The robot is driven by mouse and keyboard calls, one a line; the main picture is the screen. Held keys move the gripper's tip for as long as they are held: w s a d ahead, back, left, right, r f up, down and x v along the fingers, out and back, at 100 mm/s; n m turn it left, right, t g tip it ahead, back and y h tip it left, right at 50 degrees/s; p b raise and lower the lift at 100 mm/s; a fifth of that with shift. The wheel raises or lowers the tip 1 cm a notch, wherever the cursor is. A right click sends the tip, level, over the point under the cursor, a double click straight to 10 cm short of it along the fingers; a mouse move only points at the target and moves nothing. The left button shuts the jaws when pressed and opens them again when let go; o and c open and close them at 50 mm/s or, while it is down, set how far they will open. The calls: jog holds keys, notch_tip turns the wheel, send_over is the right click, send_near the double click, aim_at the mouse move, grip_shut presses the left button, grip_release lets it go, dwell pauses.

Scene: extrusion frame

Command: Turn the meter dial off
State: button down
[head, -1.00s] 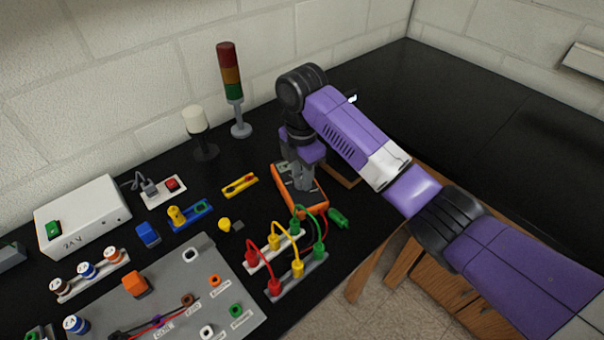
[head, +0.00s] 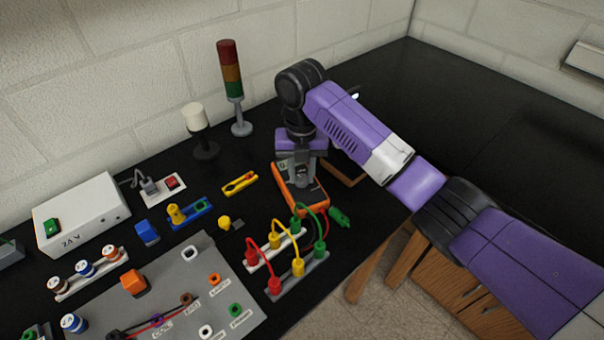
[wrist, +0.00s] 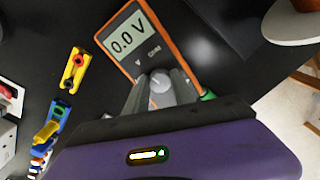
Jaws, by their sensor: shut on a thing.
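The orange-framed meter (head: 318,201) lies flat on the black bench, under my gripper. In the wrist view the meter (wrist: 176,47) shows a lit display (wrist: 128,36) reading 0.0 V. Its round grey dial (wrist: 160,82) sits below the display. My gripper (wrist: 160,90) points down at the meter and its two fingers are shut on the dial, one on each side. In the head view my gripper (head: 302,180) hides most of the meter's face. The dial's lower part and some of its markings are hidden by the fingers.
Red, yellow and green leads on sockets (head: 298,268) stand just in front of the meter. A green plug (head: 341,217) lies to its right. A yellow holder (head: 240,183) and a signal tower (head: 232,85) are to the left. The bench at the far right is clear.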

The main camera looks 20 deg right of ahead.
aim_at(301, 177)
jog(key=n+b, duration=0.1)
jog(key=n, duration=0.4)
jog(key=shift+n+b, duration=0.3)
jog(key=shift+b, duration=0.05)
jog(key=shift+n+b, duration=1.15)
jog(key=shift+n, duration=0.35)
jog(key=shift+a, duration=0.1)
jog(key=c, duration=1.1)
grip_release()
jog(key=shift+o, duration=0.2)
jog(key=shift+n, duration=0.3)
jog(key=shift+r, duration=0.1)
notch_tip(301, 177, up, 8)
jog(key=shift+f+b, duration=0.15)
jog(key=shift+b, duration=0.3)
